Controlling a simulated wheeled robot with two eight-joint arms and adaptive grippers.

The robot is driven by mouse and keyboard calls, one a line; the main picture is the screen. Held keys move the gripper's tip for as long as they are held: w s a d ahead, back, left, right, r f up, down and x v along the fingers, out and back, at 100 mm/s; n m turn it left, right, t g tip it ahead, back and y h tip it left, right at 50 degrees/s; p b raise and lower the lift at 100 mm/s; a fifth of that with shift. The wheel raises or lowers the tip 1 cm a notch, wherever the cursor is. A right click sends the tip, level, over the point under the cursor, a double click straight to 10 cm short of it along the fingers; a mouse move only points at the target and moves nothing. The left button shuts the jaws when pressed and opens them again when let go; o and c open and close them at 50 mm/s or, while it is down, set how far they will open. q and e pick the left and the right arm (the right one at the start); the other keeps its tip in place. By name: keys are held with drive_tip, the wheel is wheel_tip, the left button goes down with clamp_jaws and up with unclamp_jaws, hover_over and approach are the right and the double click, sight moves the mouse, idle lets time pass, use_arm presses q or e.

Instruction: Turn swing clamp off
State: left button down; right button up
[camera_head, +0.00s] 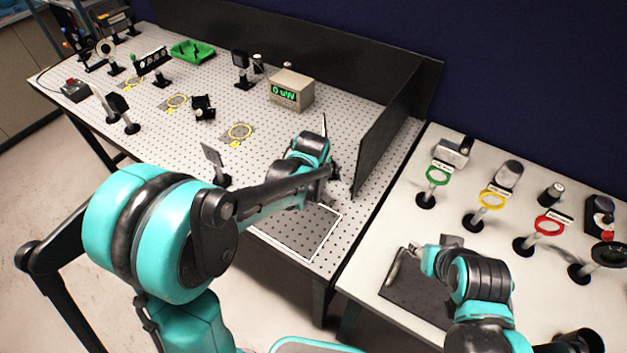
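I cannot single out the swing clamp with certainty; my arms cover parts of both tables. My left arm reaches over the perforated table, and its gripper (330,160) is by the dark upright panel at the right end. The wrist hides most of its fingers, so its opening is unclear. My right gripper (405,262) is low over the dark mat (400,297) on the right table. A slim curved metallic piece shows at its left, and a small grey block (452,241) is just behind it. I cannot tell whether its fingers hold anything.
The perforated table (290,140) carries several optics mounts, a green tray (192,51) and a box meter (291,90) with a green display. A dark panel (385,135) edges it. Ring holders, green (438,175), yellow (491,199) and red (549,223), stand on the right table.

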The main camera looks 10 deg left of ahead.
use_arm(q)
drive_tip(key=shift+n, duration=0.3)
drive_tip(key=c, duration=1.2)
unclamp_jaws()
drive_tip(key=v, duration=1.2)
drive_tip(key=shift+w, duration=0.1)
